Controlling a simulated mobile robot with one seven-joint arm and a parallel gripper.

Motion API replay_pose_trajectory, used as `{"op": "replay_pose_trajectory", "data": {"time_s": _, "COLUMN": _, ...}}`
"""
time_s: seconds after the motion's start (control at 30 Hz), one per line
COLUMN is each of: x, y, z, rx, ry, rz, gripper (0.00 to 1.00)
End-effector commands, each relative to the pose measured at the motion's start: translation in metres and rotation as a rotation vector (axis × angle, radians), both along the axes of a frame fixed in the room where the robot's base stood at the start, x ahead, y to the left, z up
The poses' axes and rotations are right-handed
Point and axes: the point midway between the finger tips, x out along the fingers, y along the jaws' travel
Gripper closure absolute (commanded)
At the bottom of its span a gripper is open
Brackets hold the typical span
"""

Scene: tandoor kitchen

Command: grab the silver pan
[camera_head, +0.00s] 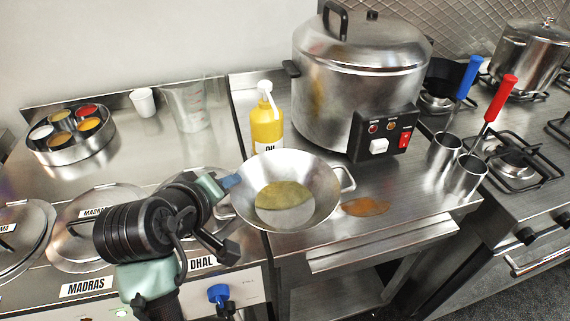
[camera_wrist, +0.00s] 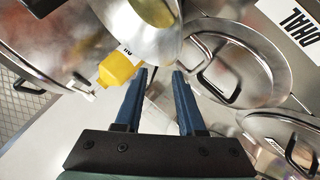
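The silver pan (camera_head: 324,207) is a round, wok-like pan with loop handles, standing on the steel counter in front of the large cooker. Its right handle shows; its left side is partly hidden by my gripper. My gripper (camera_head: 232,181) is at the pan's left rim, with a blue finger close to the edge. In the wrist view my gripper (camera_wrist: 159,72) has its two blue fingers apart with a gap between them. The silver pan (camera_wrist: 112,15) fills the top there, just beyond the fingertips. I cannot tell whether they touch it.
A yellow oil bottle (camera_head: 266,125) stands right behind the pan. The big steel cooker (camera_head: 335,85) is behind and right. Steel cups (camera_head: 443,155) with red and blue handled tools stand at right. Lidded pots (camera_head: 95,225) lie left. An orange-brown spill (camera_head: 366,207) is beside the pan.

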Motion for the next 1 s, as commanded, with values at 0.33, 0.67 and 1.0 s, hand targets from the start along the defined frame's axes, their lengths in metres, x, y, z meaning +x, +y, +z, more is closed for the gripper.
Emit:
{"op": "replay_pose_trajectory", "data": {"time_s": 0.33, "x": -0.048, "y": 0.009, "z": 0.04, "rx": -0.221, "ry": 0.32, "rz": 0.027, "gripper": 0.61}}
{"op": "replay_pose_trajectory", "data": {"time_s": 0.67, "x": -0.076, "y": 0.008, "z": 0.046, "rx": -0.332, "ry": 0.469, "rz": 0.038, "gripper": 0.61}}
{"op": "replay_pose_trajectory", "data": {"time_s": 1.0, "x": -0.054, "y": -0.014, "z": 0.0, "rx": -0.333, "ry": 0.476, "rz": 0.036, "gripper": 0.61}}
